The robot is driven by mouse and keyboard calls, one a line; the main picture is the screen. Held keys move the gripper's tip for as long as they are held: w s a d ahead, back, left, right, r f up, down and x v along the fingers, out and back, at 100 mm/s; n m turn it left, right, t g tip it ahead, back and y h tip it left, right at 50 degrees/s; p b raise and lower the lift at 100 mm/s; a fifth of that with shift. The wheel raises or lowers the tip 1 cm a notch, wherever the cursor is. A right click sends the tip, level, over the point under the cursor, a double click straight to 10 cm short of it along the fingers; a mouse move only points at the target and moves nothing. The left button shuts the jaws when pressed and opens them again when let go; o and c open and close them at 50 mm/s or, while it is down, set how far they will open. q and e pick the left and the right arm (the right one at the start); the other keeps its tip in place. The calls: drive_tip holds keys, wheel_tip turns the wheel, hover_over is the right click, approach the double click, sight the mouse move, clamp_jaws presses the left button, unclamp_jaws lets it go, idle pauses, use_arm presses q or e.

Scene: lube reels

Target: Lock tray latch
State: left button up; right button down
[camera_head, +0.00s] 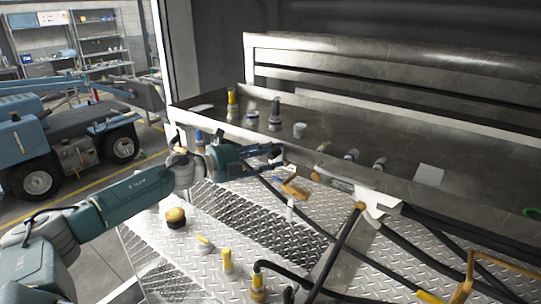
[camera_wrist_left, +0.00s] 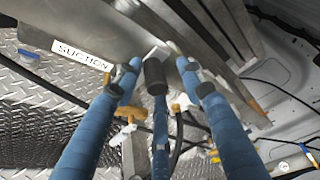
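A long dark metal tray (camera_head: 400,130) with a raised rim runs across the upper right of the head view. My left gripper (camera_head: 276,158) is at the tray's near side wall, with its fingers pointing right. My right gripper is not in view.
Below the tray is a diamond-plate deck (camera_head: 185,235) with yellow-capped fittings and a yellow valve handle (camera_head: 295,188). Black hoses (camera_head: 340,245) cross the lower right. A "SUCTION" label (camera_wrist_left: 82,54) is on the metal beside my fingers. Several fittings stand on the tray.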

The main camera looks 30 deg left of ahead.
use_arm(q)
drive_tip(key=shift+f, duration=0.25)
drive_tip(key=shift+s, duration=0.1)
drive_tip(key=shift+s+a, duration=0.15)
drive_tip(key=shift+s, duration=0.05)
drive_tip(key=v, duration=0.4)
drive_tip(key=shift+w+a+f, duration=0.1)
drive_tip(key=shift+f, duration=0.1)
approach(269, 158)
drive_tip(key=shift+s+a+r, duration=0.15)
drive_tip(key=shift+s+r, duration=0.05)
drive_tip(key=shift+s, duration=0.15)
drive_tip(key=shift+s+a+r, duration=0.2)
drive_tip(key=shift+s, duration=0.2)
idle(0.4)
